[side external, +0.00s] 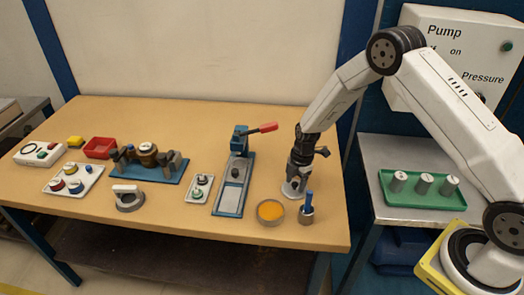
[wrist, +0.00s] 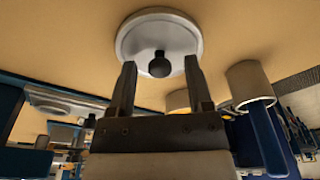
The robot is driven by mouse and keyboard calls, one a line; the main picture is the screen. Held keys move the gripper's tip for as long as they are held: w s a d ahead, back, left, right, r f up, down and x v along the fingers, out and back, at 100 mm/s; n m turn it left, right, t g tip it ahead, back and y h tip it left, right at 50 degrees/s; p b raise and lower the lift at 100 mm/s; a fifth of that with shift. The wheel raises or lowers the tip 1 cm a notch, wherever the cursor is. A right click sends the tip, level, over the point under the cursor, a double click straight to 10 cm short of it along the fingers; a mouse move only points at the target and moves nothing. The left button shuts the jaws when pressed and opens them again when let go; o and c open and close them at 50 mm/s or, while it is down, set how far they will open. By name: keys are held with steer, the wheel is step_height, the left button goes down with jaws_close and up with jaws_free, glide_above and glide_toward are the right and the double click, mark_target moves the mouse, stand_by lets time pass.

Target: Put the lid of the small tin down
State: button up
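The lid is a pale round disc with a dark knob; it lies flat on the table in the wrist view (wrist: 130,40) and shows under my gripper in the side view (side external: 291,191). My gripper (wrist: 160,62) points at the lid with its two fingers spread. The knob shows between the fingertips with a gap on each side, so nothing is gripped. The small tin (side external: 270,212) stands open just in front of the lid, with orange contents. Whether the fingertips touch the lid cannot be told.
A cup (side external: 306,216) with a blue-handled tool stands right of the tin, close to my gripper; it also shows in the wrist view (wrist: 246,82). A blue-based toggle clamp (side external: 229,202) stands to the left. The table's front edge is near.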

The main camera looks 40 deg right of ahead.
steer(key=shift+r, duration=0.15)
step_height(320, 180, up, 12)
steer(key=d, duration=0.1)
steer(key=shift+d, duration=0.4)
stand_by(0.3)
steer(key=shift+s, duration=0.1)
stand_by(0.5)
steer(key=s+a+r+m+t+h, duration=0.1)
steer(key=s+a+r+m, duration=0.1)
steer(key=s+m, duration=0.7)
steer(key=s+a+r+m+t, duration=0.1)
steer(key=s+r+m, duration=0.4)
steer(key=s+m, duration=0.4)
steer(key=shift+s+a+t+h, duration=0.3)
steer(key=shift+s+a+h, duration=0.1)
steer(key=shift+s, duration=0.1)
